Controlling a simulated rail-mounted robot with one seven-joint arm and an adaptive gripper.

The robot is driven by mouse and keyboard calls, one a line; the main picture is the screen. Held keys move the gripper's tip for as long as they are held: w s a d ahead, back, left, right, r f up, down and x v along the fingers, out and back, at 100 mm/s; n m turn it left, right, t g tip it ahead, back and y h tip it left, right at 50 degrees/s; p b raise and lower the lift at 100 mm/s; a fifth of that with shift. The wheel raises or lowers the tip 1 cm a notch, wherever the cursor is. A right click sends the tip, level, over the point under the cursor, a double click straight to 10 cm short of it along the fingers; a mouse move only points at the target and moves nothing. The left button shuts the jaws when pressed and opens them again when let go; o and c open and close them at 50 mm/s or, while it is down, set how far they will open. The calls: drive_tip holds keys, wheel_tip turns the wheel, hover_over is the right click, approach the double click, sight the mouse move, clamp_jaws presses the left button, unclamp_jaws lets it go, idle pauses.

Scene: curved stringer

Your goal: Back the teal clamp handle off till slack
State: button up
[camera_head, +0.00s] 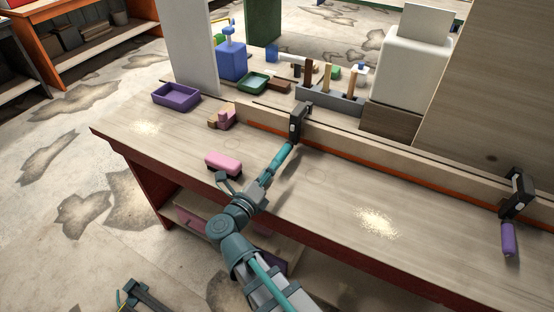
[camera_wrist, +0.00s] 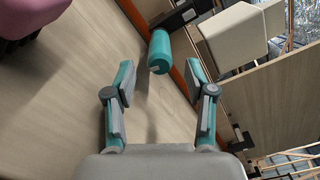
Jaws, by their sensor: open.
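The teal clamp handle (camera_head: 284,154) hangs from a black clamp (camera_head: 298,121) fixed on the long wood strip with an orange lower edge. In the wrist view the handle (camera_wrist: 160,50) shows end-on, ahead of and between the two fingers. My gripper (camera_head: 267,178) is open, its fingers spread to either side of the handle's near end. In the wrist view a clear gap shows between each fingertip of my gripper (camera_wrist: 158,66) and the handle. The clamp's screw is hidden in both views.
A second black clamp (camera_head: 518,193) with a purple handle (camera_head: 509,240) sits at the right. A pink block-like object (camera_head: 223,163) lies left of my arm. The curved strip (camera_head: 400,168) runs behind.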

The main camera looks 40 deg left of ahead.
drive_tip(key=shift+s+d, duration=0.25)
drive_tip(key=shift+s, duration=1.05)
drive_tip(key=shift+s+d+b, duration=0.15)
drive_tip(key=shift+s+d, duration=0.05)
drive_tip(key=shift+s, duration=1.05)
drive_tip(key=shift+s+d+b, duration=0.15)
drive_tip(key=shift+s+d, duration=0.05)
drive_tip(key=shift+s, duration=1.05)
